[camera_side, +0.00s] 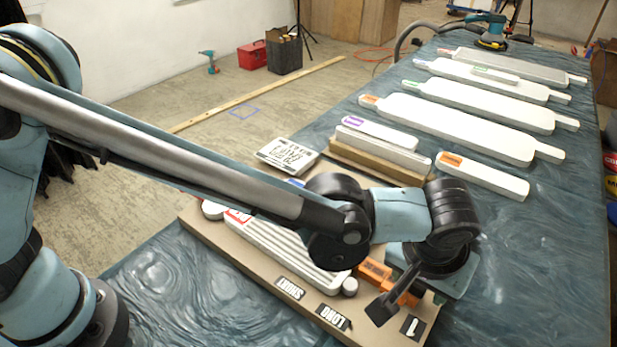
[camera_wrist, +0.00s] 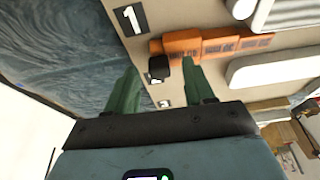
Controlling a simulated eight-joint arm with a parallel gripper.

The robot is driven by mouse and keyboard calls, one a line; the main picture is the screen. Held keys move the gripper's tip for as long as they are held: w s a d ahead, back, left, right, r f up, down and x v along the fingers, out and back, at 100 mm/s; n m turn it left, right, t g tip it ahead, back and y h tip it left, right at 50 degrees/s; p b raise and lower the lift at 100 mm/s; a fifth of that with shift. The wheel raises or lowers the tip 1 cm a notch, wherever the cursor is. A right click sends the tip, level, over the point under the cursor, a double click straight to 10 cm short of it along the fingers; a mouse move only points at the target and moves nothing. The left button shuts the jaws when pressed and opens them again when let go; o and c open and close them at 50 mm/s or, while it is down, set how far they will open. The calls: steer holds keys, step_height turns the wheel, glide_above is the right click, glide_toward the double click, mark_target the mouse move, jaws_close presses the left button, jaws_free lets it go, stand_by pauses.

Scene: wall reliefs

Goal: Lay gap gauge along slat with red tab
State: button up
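An orange stepped block, which looks like the gap gauge (camera_wrist: 200,44), lies on the tan board. The side view shows it partly hidden behind my wrist (camera_side: 374,269). My gripper (camera_wrist: 163,72) is above the board's near end, fingers apart. A small black piece beside the orange block shows between the fingertips; I cannot tell whether they touch it. A ribbed white slat with a red tab (camera_side: 278,245) lies on the board, partly hidden by my arm. Another long slat with a reddish tab (camera_side: 510,67) lies at the far end of the table.
The tan board (camera_side: 255,278) carries black labels. Several white slats with coloured tabs, including an orange-tabbed one (camera_side: 460,129), lie further back. Short white bars and a digital display (camera_side: 287,156) stand nearer. The blue table front left is clear.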

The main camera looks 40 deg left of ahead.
steer(key=v, duration=1.1)
steer(key=w+a+r, duration=0.3)
steer(key=a, duration=0.6)
steer(key=s+a+f+t, duration=0.1)
steer(key=a+f, duration=0.1)
steer(key=a, duration=0.7)
steer(key=s+a+f+t, duration=0.1)
steer(key=s+a, duration=0.1)
steer(key=a, duration=0.8)
steer(key=s+a+f+t, duration=0.1)
steer(key=s+a+f, duration=0.1)
steer(key=a, duration=0.8)
steer(key=shift+s+f+t, duration=0.25)
steer(key=shift+f+t, duration=0.05)
steer(key=shift+t, duration=0.1)
steer(key=shift+c, duration=0.4)
